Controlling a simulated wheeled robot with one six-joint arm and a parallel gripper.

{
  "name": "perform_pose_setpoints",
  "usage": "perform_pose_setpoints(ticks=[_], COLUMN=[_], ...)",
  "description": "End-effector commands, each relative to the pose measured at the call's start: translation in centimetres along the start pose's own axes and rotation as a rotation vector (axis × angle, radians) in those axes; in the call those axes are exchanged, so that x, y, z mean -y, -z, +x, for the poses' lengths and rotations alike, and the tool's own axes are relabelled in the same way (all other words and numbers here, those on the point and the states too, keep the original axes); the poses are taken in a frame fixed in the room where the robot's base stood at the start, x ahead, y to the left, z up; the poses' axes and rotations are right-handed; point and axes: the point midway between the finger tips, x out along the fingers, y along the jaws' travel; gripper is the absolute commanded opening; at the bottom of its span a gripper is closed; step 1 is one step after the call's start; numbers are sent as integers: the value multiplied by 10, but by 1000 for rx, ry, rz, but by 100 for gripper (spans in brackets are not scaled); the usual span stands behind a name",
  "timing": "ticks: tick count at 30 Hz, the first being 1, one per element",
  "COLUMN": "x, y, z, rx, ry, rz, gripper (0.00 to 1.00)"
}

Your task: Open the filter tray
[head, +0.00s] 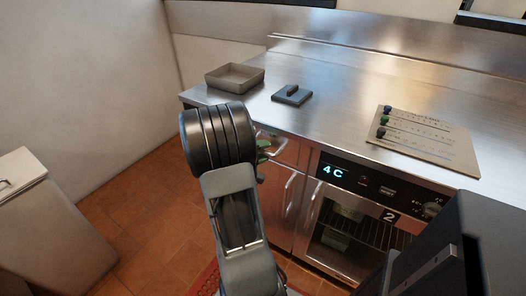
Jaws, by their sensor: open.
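No part in view is plainly marked as the filter tray. A bright curved handle (272,149) shows on the steel front just under the counter edge, with a small green patch beside it, both partly hidden by my arm. My arm's dark rounded joint stands in front of the left part of this front. My gripper is not clearly visible; the arm appears to hide it.
The steel counter (340,75) holds an open shallow pan (235,86), a dark flat block with a grip (292,94) and a panel with coloured knobs (425,138). A glass-doored unit reading 4C (340,235) is below. A pale bin (45,220) stands left; tiled floor (140,195) lies between.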

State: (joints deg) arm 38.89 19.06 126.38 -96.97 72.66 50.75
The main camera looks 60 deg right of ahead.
Motion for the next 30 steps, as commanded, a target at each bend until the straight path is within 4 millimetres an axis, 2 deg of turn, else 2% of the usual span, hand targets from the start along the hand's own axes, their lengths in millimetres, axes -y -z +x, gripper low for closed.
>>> perform_pose_setpoints(ticks=[2,15,26,30], x=[0,0,0,3], y=[0,0,0,1], z=[0,0,-1,-8], rx=[0,0,2,16], ry=[0,0,1,2], rz=[0,0,0,2], gripper=[43,1,0,0])
